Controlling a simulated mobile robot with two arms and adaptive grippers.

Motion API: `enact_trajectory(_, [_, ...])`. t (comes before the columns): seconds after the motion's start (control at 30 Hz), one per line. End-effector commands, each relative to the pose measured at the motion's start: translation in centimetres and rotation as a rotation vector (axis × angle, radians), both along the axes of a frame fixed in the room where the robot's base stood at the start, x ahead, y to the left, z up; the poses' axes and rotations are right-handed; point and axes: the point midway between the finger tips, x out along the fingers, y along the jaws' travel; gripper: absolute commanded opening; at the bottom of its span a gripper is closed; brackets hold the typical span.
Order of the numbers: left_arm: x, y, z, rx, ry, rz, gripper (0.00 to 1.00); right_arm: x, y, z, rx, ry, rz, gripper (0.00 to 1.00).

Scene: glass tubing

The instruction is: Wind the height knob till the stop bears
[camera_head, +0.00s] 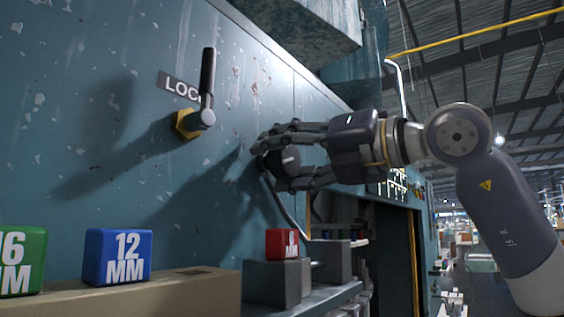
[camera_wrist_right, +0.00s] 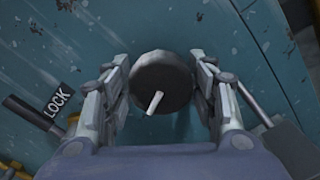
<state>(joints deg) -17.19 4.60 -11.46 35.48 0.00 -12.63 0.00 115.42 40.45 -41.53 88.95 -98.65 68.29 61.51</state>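The height knob (camera_head: 284,161) is a dark round knob on the teal machine panel. It shows in the right wrist view (camera_wrist_right: 165,80), with a pale handle or peg standing out of its face. My right gripper (camera_head: 278,163) comes in from the right, with one finger on either side of the knob; in the wrist view the fingers (camera_wrist_right: 163,78) bear on its opposite edges, without a clear gap. The stop is not something I can make out. My left gripper is not in view.
A black lock lever (camera_head: 207,75) stands upright on a yellow nut, beside a LOCK label (camera_head: 177,86). A blue 12 MM block (camera_head: 117,257) and a green block (camera_head: 22,262) stand on a ledge (camera_head: 150,297). A red block (camera_head: 283,243) sits on a grey block (camera_head: 275,283).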

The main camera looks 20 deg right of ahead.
Motion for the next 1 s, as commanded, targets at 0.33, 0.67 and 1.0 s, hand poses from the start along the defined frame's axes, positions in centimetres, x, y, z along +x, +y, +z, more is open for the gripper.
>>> enact_trajectory(0.33, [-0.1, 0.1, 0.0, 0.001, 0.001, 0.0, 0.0, 0.0, 0.1, -0.1, -0.003, 0.002, 0.002, 0.68])
enact_trajectory(0.67, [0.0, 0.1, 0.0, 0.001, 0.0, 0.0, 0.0, -3.1, -2.5, -0.1, -0.002, 0.0, -0.002, 0.68])
enact_trajectory(1.0, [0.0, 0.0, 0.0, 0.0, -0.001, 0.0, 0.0, -8.3, -6.6, -0.1, -0.001, 0.001, -0.002, 0.68])
